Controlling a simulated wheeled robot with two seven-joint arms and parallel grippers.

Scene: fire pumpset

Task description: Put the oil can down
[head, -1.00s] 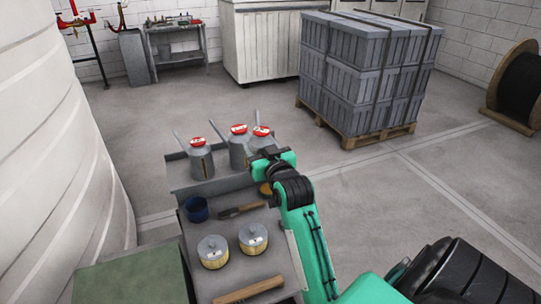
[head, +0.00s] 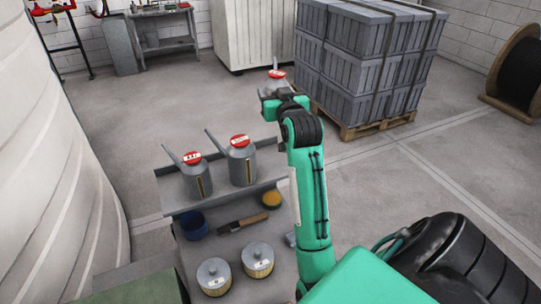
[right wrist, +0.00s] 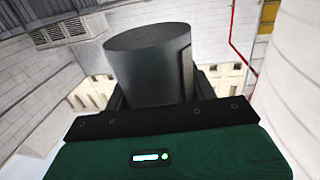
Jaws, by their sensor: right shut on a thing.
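The oil can (head: 277,74), grey with a red label on top, is held in my right gripper (head: 277,95), up and beyond the trolley's far right corner. In the right wrist view the can's grey cylindrical body (right wrist: 150,70) sits between the fingers, with its flat base showing. My right arm and hand hide most of it in the head view. Two similar oil cans, one on the left (head: 196,178) and one on the right (head: 241,163), stand upright on the raised back shelf (head: 172,206) of the trolley. My left gripper is out of view.
The lower trolley top (head: 222,245) holds a blue cup (head: 193,224), a brush-like tool (head: 243,222), a yellow-topped tin (head: 271,200) and two lidded tubs (head: 214,277) (head: 257,260). Strapped grey crates (head: 365,60) stand on a pallet (head: 380,123) behind.

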